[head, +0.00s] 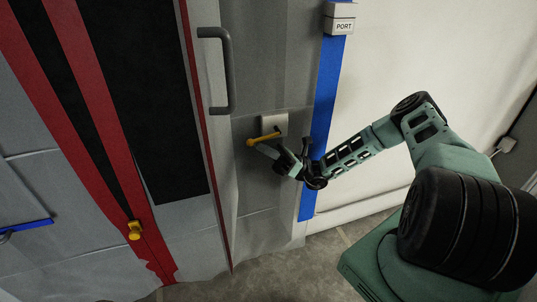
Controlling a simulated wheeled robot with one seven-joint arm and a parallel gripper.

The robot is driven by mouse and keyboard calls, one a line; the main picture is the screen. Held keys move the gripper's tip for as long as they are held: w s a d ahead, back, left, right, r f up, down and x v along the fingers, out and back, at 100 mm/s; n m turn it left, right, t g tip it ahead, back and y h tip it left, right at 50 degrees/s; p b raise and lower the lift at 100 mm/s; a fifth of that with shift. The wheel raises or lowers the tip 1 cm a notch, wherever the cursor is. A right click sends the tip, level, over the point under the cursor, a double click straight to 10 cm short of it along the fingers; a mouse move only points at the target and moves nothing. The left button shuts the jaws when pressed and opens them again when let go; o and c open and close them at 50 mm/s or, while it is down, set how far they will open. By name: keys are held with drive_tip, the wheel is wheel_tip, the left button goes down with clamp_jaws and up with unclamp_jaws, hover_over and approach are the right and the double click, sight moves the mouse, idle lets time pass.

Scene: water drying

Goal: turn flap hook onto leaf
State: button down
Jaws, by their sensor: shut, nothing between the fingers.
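A yellow hook (264,139) sticks out to the left from a pale square plate (274,124) on the grey panel. My gripper (262,147) is just below the yellow hook, with its fingers pointing up and left. The fingers look closed with nothing held, and whether they touch the hook is unclear. A grey leaf (185,225) lies left of the panel, past a dark red edge strip. Which part is the flap is not clear from this view.
A dark grey bar handle (230,70) stands above the hook. A blue strip (323,115) and a box marked PORT (340,20) are to the right. The floor (270,265) below looks clear.

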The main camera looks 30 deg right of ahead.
drive_tip(key=shift+a+r+m+t+y+b, duration=0.3)
drive_tip(key=shift+r+m+t+y+b, duration=0.1)
drive_tip(key=shift+t+y, duration=0.25)
drive_tip(key=shift+w, duration=0.1)
drive_tip(key=a+f+b+v, duration=0.1)
drive_tip(key=a+b+v, duration=0.1)
drive_tip(key=v, duration=1.1)
drive_tip(key=shift+f+b, duration=0.35)
